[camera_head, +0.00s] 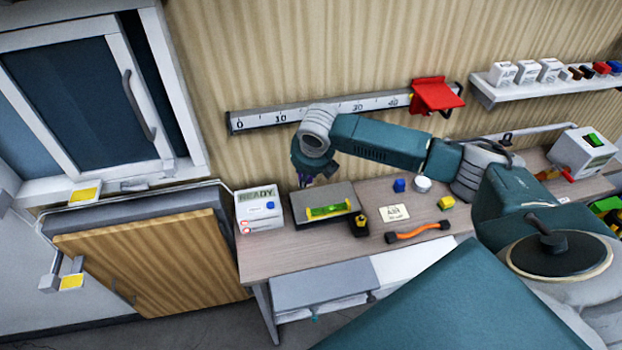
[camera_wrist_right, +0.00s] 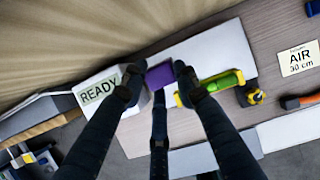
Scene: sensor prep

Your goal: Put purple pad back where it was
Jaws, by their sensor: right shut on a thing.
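The purple pad (camera_wrist_right: 160,76) is between the fingertips of my right gripper (camera_wrist_right: 160,82) in the right wrist view, and the gripper is shut on it. In the head view my right arm reaches in from the right, and the right gripper (camera_head: 317,181) hangs over the back edge of the grey plate (camera_head: 340,190). The pad is hardly visible there. In the wrist view the pad appears between the READY box (camera_wrist_right: 103,92) and the green level (camera_wrist_right: 222,85). Whether it touches the plate I cannot tell. My left gripper is out of view.
The READY box (camera_head: 259,209) stands left of the plate. The green level (camera_head: 328,210) lies on the plate. A black and yellow item (camera_head: 360,224), an AIR card (camera_head: 394,212), an orange-handled tool (camera_head: 417,232) and small blocks lie to the right. A ruler rail (camera_head: 290,115) runs along the wall behind.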

